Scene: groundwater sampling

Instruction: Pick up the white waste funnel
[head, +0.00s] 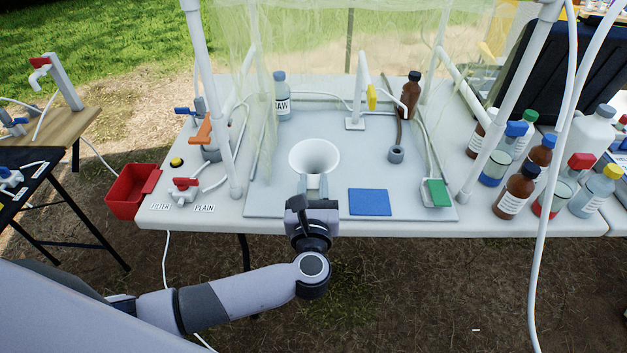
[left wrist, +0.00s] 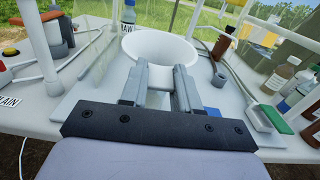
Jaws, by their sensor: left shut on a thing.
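The white waste funnel (head: 314,155) is at the front middle of the grey mat on the table, its wide mouth facing up. It also shows in the left wrist view (left wrist: 165,48), straight ahead of the fingers. My left gripper (head: 314,183) comes from the table's front edge and is shut on the near side of the funnel. In the left wrist view the two fingers (left wrist: 160,85) have a white part of the funnel between them. The funnel's lower end is hidden, so I cannot tell whether it touches the mat. My right gripper is in neither view.
A blue pad (head: 369,202) lies right of the funnel, with a green-topped block (head: 438,193) farther right. A labelled bottle (head: 282,98) and a brown bottle (head: 411,94) stand behind. White frame posts (head: 212,105) flank the mat. A red bin (head: 130,192) is at left.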

